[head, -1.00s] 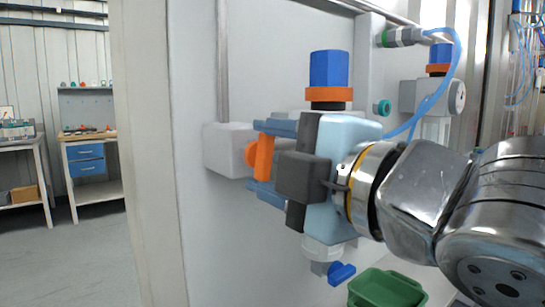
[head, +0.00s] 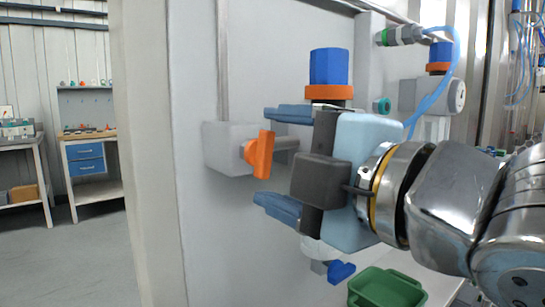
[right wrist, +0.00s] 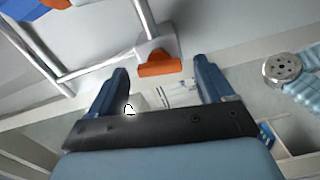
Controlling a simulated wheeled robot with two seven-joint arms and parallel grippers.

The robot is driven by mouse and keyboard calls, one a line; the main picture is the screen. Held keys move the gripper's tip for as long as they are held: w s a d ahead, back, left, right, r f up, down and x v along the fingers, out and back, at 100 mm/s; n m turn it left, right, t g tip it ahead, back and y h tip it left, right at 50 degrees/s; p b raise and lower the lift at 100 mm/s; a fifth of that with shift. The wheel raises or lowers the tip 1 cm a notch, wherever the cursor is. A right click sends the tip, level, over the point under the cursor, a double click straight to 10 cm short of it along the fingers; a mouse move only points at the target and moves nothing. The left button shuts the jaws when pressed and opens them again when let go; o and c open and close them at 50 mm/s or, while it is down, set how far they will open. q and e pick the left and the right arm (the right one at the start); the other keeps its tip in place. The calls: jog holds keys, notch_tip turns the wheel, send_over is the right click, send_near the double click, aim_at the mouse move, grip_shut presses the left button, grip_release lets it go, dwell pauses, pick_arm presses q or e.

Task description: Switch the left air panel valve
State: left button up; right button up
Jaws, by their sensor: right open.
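The valve on the panel is a pale grey block (head: 226,148) with an orange handle (head: 262,155), which stands nearly upright in the head view. The handle also shows in the right wrist view (right wrist: 160,65), lying crosswise just beyond the fingertips. My right gripper (head: 267,156) is open, with one blue finger above the handle's level and one below. Its fingers appear apart from the handle, and nothing is between them. My left gripper is not in view.
A blue-topped unit with an orange ring (head: 329,75) stands behind my right gripper, with a small blue handle (head: 341,271) below it. A blue hose (head: 437,97) loops at right. A green bin (head: 387,288) sits below. Open floor (head: 85,255) lies at left.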

jog(key=b+v, duration=0.1)
jog(key=v, duration=1.1)
